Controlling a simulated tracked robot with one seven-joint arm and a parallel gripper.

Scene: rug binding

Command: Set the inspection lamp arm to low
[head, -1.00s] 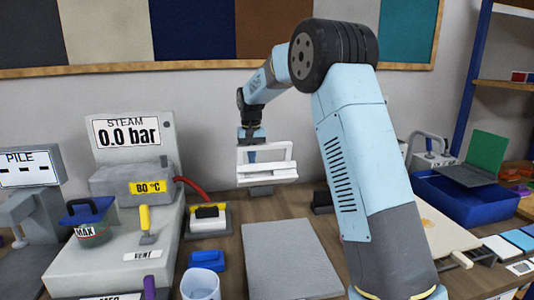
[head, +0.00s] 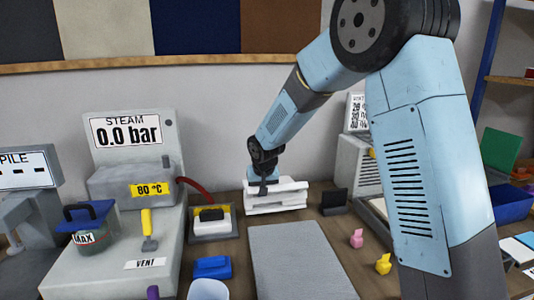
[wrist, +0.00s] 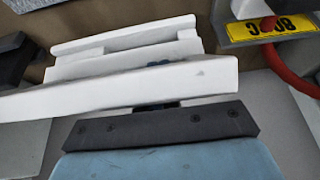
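The inspection lamp appears to be the white barred frame (head: 279,198) at the back of the bench in the head view. It sits low, close to the bench top. In the wrist view its white bars (wrist: 120,85) cross the picture at a slight tilt. My gripper (head: 263,187) is at the frame's left part, reaching down against it. In the wrist view the dark palm edge is at the bottom, and a narrow finger stub runs behind the nearest bar. The fingers look close together, with no bar visible between them. The bar hides part of them.
A steam unit (head: 120,250) with an 80 °C label stands left, with a red hose (head: 195,185). A small tray (head: 213,225) lies between it and the frame. A grey mat (head: 298,262) lies in front. Pink (head: 356,239) and yellow (head: 383,264) pieces lie right.

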